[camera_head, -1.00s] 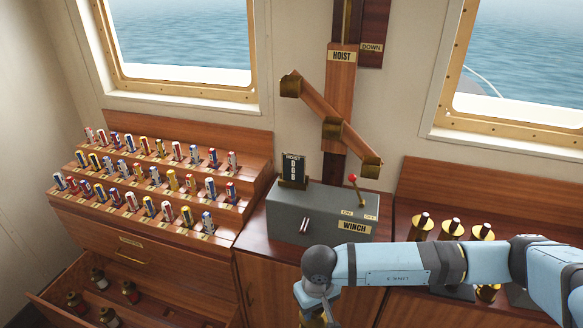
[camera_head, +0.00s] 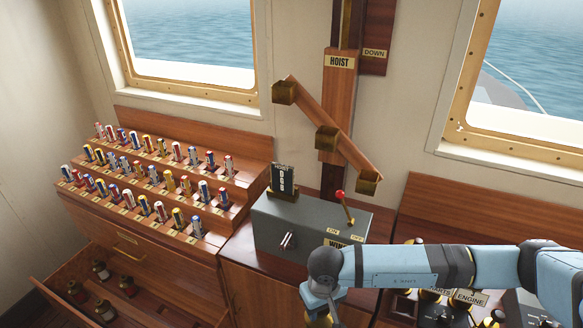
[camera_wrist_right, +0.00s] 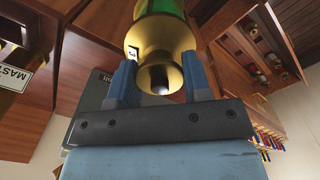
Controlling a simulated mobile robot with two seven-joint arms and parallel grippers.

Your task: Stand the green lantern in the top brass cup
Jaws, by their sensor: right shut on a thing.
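The green lantern shows in the right wrist view as a brass body (camera_wrist_right: 160,50) with a green part (camera_wrist_right: 163,6) at the picture's top edge. My right gripper (camera_wrist_right: 156,82) is shut on its brass part. In the head view this gripper (camera_head: 320,318) is at the bottom edge, mostly cut off, below the wooden hoist beam. The top brass cup (camera_head: 284,92) is at the upper left end of the slanting beam (camera_head: 305,112). A middle cup (camera_head: 326,138) and a lower cup (camera_head: 368,181) follow down the beam. My left gripper is out of view.
A grey winch box (camera_head: 290,228) with a red-knobbed lever (camera_head: 341,196) stands below the hoist. A stepped rack (camera_head: 238,196) of coloured flags is on the left, above an open drawer (camera_head: 60,298) with several small lanterns. My right arm covers part of the right console.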

